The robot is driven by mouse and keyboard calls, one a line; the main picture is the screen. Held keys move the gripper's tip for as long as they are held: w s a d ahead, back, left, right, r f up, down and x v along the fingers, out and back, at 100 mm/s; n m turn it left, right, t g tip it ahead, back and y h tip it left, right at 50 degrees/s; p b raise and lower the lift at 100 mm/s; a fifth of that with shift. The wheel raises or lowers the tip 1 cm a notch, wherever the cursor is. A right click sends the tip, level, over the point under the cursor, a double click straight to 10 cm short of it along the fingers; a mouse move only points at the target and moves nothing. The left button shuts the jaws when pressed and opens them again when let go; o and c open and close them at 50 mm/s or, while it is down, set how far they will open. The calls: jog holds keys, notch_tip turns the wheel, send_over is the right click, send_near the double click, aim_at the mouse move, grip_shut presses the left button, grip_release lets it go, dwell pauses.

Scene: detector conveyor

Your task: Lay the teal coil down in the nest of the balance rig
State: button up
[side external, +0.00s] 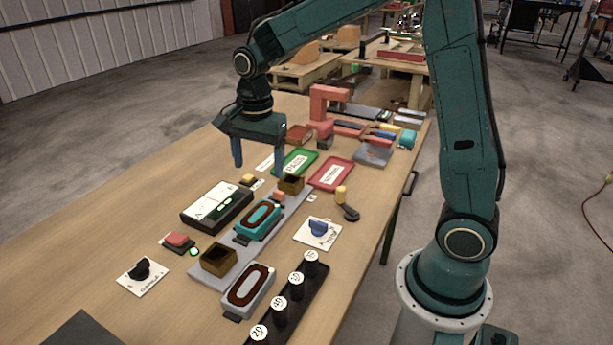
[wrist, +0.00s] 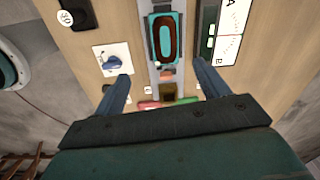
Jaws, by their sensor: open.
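The teal coil (side external: 275,211), a rounded teal block with a brown winding, lies flat on the long grey base (side external: 210,277) between two open brass boxes. This base appears to be the balance rig. The coil also shows at the top middle of the wrist view (wrist: 178,40). Its underside and the nest are hidden. My gripper (side external: 260,171) is open and empty, above the base and beyond the coil toward the far brass box (side external: 291,184). In the wrist view the two fingers (wrist: 161,71) stand wide apart, with the coil ahead of them and not between them.
A grey coil (side external: 262,296) lies in front of the base, beside a black rack (side external: 318,285) of numbered weights. A display panel (side external: 211,203), a red button (side external: 176,240) and knob plates flank the base. Green (side external: 309,157) and red (side external: 345,166) trays stand behind.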

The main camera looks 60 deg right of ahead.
jog(key=s+a+r+n+t, duration=0.1)
jog(key=s+r+n, duration=0.3)
jog(key=s+n, duration=0.4)
jog(key=s+r+n+t, duration=0.4)
jog(key=s+n, duration=0.4)
jog(key=s, duration=0.6)
jog(key=shift+s+a+r, duration=0.2)
jog(key=shift+a+r, duration=0.15)
jog(key=shift+r, duration=0.05)
jog(key=shift+c, duration=0.2)
